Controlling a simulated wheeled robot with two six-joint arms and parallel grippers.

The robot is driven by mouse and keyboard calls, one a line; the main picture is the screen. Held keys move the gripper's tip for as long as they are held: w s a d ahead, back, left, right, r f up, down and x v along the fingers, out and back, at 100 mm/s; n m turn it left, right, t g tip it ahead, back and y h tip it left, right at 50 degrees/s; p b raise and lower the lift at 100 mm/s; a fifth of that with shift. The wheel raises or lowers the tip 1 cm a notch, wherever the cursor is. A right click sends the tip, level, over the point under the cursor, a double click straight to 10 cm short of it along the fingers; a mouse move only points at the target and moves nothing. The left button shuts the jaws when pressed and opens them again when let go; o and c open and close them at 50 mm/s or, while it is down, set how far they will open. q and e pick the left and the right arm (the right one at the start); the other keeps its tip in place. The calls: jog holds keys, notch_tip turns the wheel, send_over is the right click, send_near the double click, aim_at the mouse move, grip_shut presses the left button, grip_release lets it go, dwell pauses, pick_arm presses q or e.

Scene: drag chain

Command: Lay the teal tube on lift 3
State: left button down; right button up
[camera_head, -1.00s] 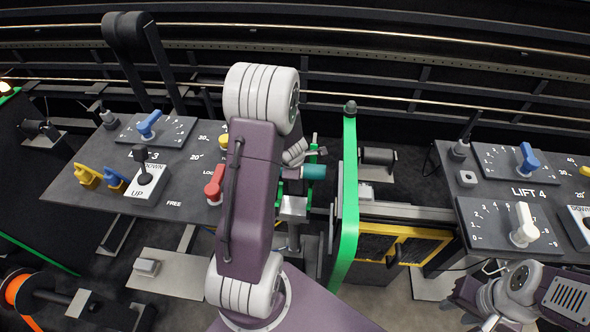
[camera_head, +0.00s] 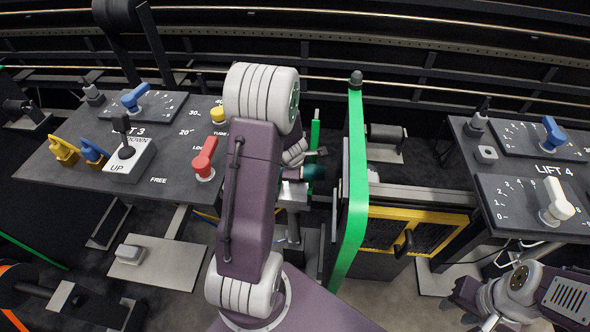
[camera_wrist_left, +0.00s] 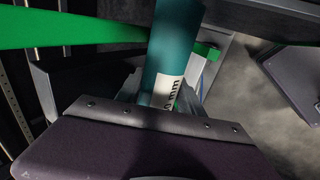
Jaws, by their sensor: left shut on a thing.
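The teal tube (camera_head: 315,173) is in my left gripper, small and in shadow in the head view. In the left wrist view the tube (camera_wrist_left: 172,45) runs down behind the gripper's front edge, with a white label ending in "mm". My left gripper (camera_head: 297,173) is shut on it. Its fingertips are largely hidden by my left arm and the gripper body. The console marked 3 (camera_head: 165,145) stands at left, its full name covered. A green upright plate (camera_head: 356,190) stands right of the tube. My right gripper (camera_head: 482,312) is at lower right, its jaws unclear.
The console marked LIFT 4 (camera_head: 550,185) stands at right. A yellow-framed mesh box (camera_head: 415,225) sits right of the green plate. A thin green post (camera_head: 315,130) stands just behind the tube. A red lever (camera_head: 205,157) rises near my left arm. Dark rails run along the back.

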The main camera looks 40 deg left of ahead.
pick_arm(q)
jog(key=shift+f+b, duration=2.25)
jog(key=shift+f, duration=0.35)
jog(key=c, duration=0.7)
grip_release()
jog(key=shift+r, duration=0.1)
jog(key=shift+o, duration=0.2)
jog(key=shift+r, duration=0.1)
